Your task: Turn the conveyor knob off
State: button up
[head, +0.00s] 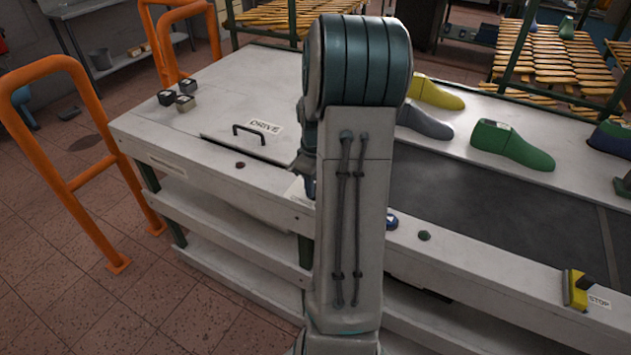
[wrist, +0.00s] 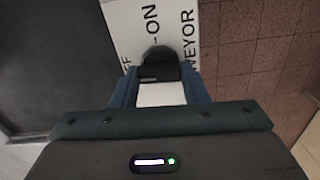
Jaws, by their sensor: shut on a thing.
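The dark conveyor knob (wrist: 160,58) shows in the wrist view on a white label plate (wrist: 135,22) with the words ON and CONVEYOR partly visible. The knob's tip lies close to the ON mark; its exact pointing is hard to tell. My gripper (wrist: 160,78) has its blue fingers on either side of the knob and is shut on it. The fingers hide part of the knob and of the lettering. In the head view my arm covers the knob and most of the gripper.
The conveyor bench carries a dark belt (head: 480,215), several shoe lasts including a green one (head: 512,146), a hatch marked DRIVE (head: 255,142) and a yellow stop control (head: 575,289). Orange rails (head: 75,160) stand at left. Tiled floor in front is clear.

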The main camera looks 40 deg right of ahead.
jog(key=shift+w+r+n, duration=0.1)
jog(key=shift+n, duration=0.5)
jog(key=o, duration=1)
notch_tip(320, 180, up, 14)
jog(key=shift+f+b, duration=0.15)
jog(key=shift+b, duration=0.15)
jog(key=s+a+m+t, duration=0.1)
jog(key=s+a, duration=0.3)
jog(key=a, duration=0.5)
jog(key=s+a+f+m+t, duration=0.1)
jog(key=s+a+m, duration=0.1)
jog(key=s+a, duration=0.3)
jog(key=s+a+m+t, duration=0.1)
jog(key=s+a, duration=0.4)
jog(key=a, duration=0.7)
jog(key=shift+a+f+m, duration=0.3)
jog(key=shift+f, duration=0.05)
